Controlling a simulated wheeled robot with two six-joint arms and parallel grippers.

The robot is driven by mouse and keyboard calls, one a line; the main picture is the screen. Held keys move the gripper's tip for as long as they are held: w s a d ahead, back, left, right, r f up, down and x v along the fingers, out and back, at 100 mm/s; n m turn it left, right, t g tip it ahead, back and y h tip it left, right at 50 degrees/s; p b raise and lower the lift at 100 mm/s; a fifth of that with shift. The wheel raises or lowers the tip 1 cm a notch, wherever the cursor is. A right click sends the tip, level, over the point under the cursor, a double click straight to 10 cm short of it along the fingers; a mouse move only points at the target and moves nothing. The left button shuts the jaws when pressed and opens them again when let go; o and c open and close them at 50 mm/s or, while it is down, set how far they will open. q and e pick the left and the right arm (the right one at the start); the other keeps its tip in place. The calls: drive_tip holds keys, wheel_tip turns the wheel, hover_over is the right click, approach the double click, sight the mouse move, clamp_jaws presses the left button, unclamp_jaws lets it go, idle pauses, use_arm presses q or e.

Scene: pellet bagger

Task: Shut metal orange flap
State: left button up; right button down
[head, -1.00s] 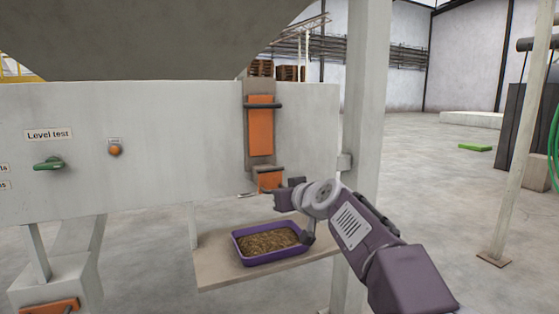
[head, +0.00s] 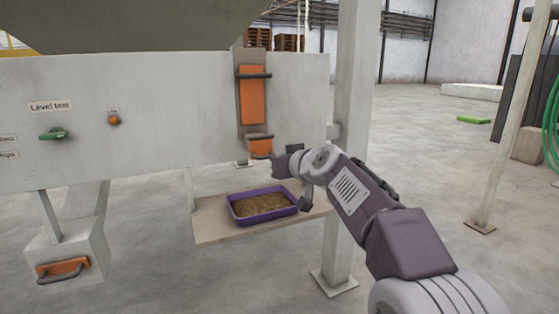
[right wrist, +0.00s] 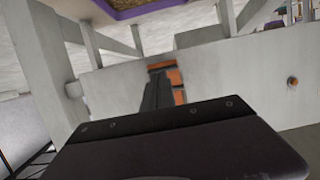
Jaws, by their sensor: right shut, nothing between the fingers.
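A small orange flap (head: 260,148) with a dark handle sits at the foot of a vertical chute on the grey machine panel. Above it is a longer orange plate (head: 252,97) with a dark bar handle near its top. My right gripper (head: 278,165) is shut and empty, just right of and slightly below the small flap; I cannot tell whether it touches it. In the right wrist view, my dark fingers (right wrist: 157,92) partly cover the orange parts, with the small flap (right wrist: 161,65) beyond them. My left gripper is not in view.
A purple tray (head: 233,214) of pellets stands on a shelf (head: 215,228) below the chute. A grey post (head: 352,120) rises close to my right arm. A green handle (head: 53,134), an orange knob (head: 113,119) and an orange-fronted box (head: 62,268) are at left. Floor at right is mostly clear.

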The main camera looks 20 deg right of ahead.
drive_tip(key=f+v, duration=0.1)
drive_tip(key=v, duration=0.7)
drive_tip(key=shift+s, duration=0.3)
drive_tip(key=s+a+f+n+g+y+p, duration=0.1)
drive_tip(key=a+f+n+g+y+p, duration=0.1)
drive_tip(key=a+f+g+p, duration=0.5)
drive_tip(key=s+d+f+m+g+h+p, duration=0.2)
drive_tip(key=s+f+m+g+h+p, duration=0.3)
drive_tip(key=s+f, duration=1.7)
wheel_tip(320, 180, up, 36)
drive_tip(key=w+n+g+y+p, duration=0.1)
drive_tip(key=y+p, duration=0.1)
drive_tip(key=p, duration=3.5)
drive_tip(key=shift+w+r+n, duration=0.2)
drive_tip(key=shift+w+n, duration=0.15)
drive_tip(key=shift+n, duration=0.05)
